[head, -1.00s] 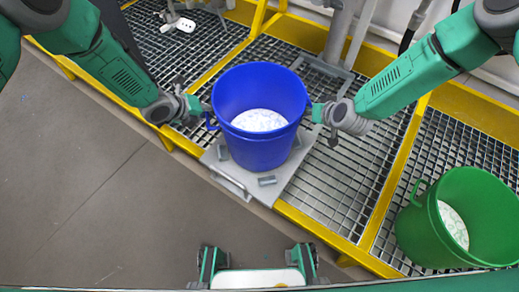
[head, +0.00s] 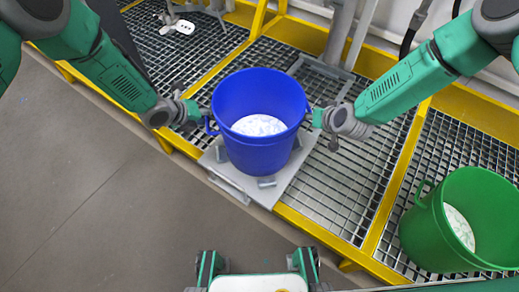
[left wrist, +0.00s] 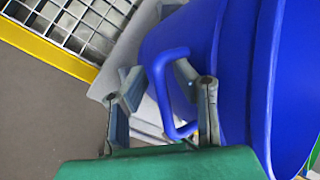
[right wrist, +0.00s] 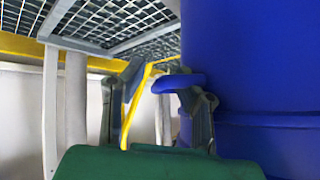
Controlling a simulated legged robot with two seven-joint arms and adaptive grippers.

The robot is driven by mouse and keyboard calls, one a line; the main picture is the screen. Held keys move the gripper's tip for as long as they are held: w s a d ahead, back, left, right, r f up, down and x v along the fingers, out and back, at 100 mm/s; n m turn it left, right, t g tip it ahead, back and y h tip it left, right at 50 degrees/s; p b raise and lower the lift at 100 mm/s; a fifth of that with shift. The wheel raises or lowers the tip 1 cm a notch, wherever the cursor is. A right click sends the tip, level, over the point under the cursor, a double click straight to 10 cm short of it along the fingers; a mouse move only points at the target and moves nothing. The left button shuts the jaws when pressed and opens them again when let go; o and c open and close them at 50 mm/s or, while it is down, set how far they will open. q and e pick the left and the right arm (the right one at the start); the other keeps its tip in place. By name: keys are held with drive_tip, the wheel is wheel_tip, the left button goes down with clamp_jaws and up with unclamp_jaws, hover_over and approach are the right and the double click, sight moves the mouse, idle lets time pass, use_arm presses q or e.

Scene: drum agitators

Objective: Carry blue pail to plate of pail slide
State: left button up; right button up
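The blue pail (head: 258,152) with white content (head: 258,125) stands upright on the grey plate (head: 218,165) of the slide. It hides the middle of the plate. My left gripper (head: 188,112) is at the pail's left handle. In the left wrist view its fingers (left wrist: 165,108) are spread, with the blue handle (left wrist: 160,85) between them. My right gripper (head: 322,118) is at the right handle. In the right wrist view its fingers (right wrist: 160,105) are apart, with the handle (right wrist: 178,82) between them, close to the right finger.
A green pail (head: 480,215) with white content stands on the grating (head: 345,190) at the right. Yellow beams (head: 325,238) edge the grating. Pipes (head: 345,35) rise behind the plate. The grey floor (head: 80,170) at left is clear.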

drive_tip(key=shift+a+r, duration=0.1)
use_arm(q)
drive_tip(key=v, duration=0.7)
drive_tip(key=shift+s+a+r, duration=0.15)
drive_tip(key=shift+a+r, duration=0.05)
drive_tip(key=shift+r, duration=0.1)
use_arm(e)
drive_tip(key=v, duration=1.1)
drive_tip(key=shift+s+d+r, duration=0.2)
drive_tip(key=shift+s, duration=0.15)
